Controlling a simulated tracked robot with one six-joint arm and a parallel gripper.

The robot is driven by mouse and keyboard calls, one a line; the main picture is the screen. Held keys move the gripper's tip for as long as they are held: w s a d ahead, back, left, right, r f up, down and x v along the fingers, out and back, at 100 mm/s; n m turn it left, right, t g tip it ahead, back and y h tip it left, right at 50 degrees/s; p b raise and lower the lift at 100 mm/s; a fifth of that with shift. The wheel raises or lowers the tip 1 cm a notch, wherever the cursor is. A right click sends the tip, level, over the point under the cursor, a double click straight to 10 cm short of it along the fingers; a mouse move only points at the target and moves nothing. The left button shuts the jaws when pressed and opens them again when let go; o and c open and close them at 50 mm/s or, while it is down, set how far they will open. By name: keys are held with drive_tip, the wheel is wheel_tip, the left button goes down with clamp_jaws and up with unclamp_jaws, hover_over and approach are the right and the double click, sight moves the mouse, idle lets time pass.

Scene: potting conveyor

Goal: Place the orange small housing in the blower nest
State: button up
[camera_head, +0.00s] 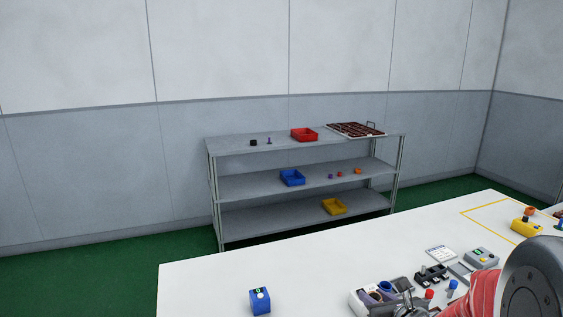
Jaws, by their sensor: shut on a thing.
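My gripper (405,294) is at the bottom edge, over the right part of a white tray (357,304), and is partly cut off. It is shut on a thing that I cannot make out. A small orange part (529,211) sits on top of a yellow block (525,227) at the far right of the white table. Another small orange part (358,171) lies on the middle shelf. I cannot tell which is the orange small housing, and I cannot pick out the blower nest for sure.
Purple and blue round parts sit in the tray. A black fixture (431,275), a grey device (481,257) and red and blue knobs stand close right. A blue box (260,301) stands front left. The table between is clear. A shelf (230,186) with bins stands behind.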

drive_tip(key=a+n+y, duration=0.1)
drive_tip(key=a+y, duration=0.1)
drive_tip(key=a, duration=0.7)
drive_tip(key=shift+w+r+n, duration=0.25)
drive_tip(key=shift+r+n, duration=0.05)
drive_tip(key=shift+n, duration=0.1)
drive_tip(key=shift+d, duration=0.1)
